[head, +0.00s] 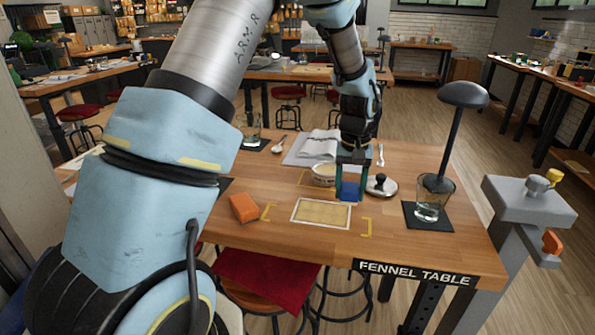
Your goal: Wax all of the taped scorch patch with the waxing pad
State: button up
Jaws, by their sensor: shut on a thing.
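The taped scorch patch (321,213) is a pale tan rectangle with a light border, flat on the wooden table near its front edge. My gripper (351,186) points down and is shut on a blue block, which I take to be the waxing pad (349,191). The pad is at the far right corner of the patch. I cannot tell whether it touches the table. A round open tin (323,171) stands just left of and behind my gripper, partly hidden. A round metal lid with a dark knob (381,187) lies just right.
An orange block (243,207) lies left of the patch. A grey stand (522,200) is beyond the right edge.

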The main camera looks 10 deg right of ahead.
jog(key=shift+r+p, duration=1.25)
jog(key=shift+r, duration=0.8)
